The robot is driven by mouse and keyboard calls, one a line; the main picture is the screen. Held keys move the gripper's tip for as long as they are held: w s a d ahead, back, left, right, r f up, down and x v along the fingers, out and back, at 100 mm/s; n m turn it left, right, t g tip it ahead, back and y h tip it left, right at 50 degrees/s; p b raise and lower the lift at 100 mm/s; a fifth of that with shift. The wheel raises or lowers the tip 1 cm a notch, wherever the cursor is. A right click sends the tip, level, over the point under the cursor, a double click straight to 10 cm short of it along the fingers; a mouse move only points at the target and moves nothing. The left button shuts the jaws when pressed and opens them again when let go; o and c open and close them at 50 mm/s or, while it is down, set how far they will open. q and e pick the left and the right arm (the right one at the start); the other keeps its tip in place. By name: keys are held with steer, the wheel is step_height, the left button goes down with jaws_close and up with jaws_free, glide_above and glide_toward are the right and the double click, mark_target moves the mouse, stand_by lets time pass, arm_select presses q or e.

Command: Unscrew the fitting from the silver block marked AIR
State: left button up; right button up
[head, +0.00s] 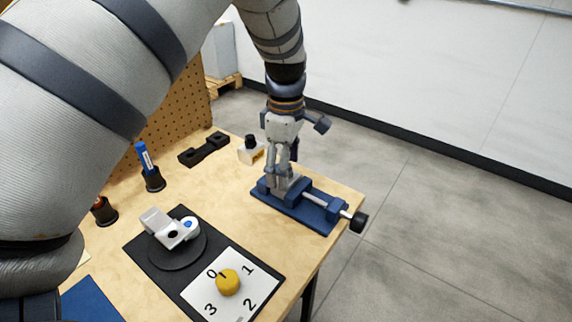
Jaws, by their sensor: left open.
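A blue vise (318,214) stands near the table's right edge, with a screw and black knob at its right end. A small silver block (291,182) appears to sit between its jaws, largely hidden by my left gripper. No AIR marking is readable, and I cannot make out a fitting on it. My left gripper (279,183) points down over the vise, with its open fingers at the block. I cannot tell whether they touch anything. A pale block with a black knob-like top (251,150) stands behind and left of the vise. My right gripper is not in view.
A black mat (190,288) holds a silver-white part (170,230) on a round disc and a numbered card with a yellow knob (228,283). A blue tube (144,158) stands in a black holder. A black bracket (204,149) lies at the back. Bare table separates mat and vise.

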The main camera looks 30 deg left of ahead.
arm_select(q)
steer(key=m, duration=0.5)
steer(key=shift+m, duration=0.3)
steer(key=shift+n, duration=0.7)
steer(key=r, duration=0.3)
steer(key=r+b, duration=0.1)
steer(key=shift+w+a+r, duration=0.15)
steer(key=shift+w+a, duration=0.05)
steer(key=shift+w, duration=0.2)
steer(key=c, duration=0.6)
steer(key=shift+o, duration=0.2)
step_height(320, 180, up, 6)
steer(key=n, duration=0.2)
steer(key=f, duration=0.7)
steer(key=f+b, duration=0.1)
steer(key=f, duration=0.2)
steer(key=shift+s+d+f, duration=0.15)
steer(key=shift+s+f, duration=0.2)
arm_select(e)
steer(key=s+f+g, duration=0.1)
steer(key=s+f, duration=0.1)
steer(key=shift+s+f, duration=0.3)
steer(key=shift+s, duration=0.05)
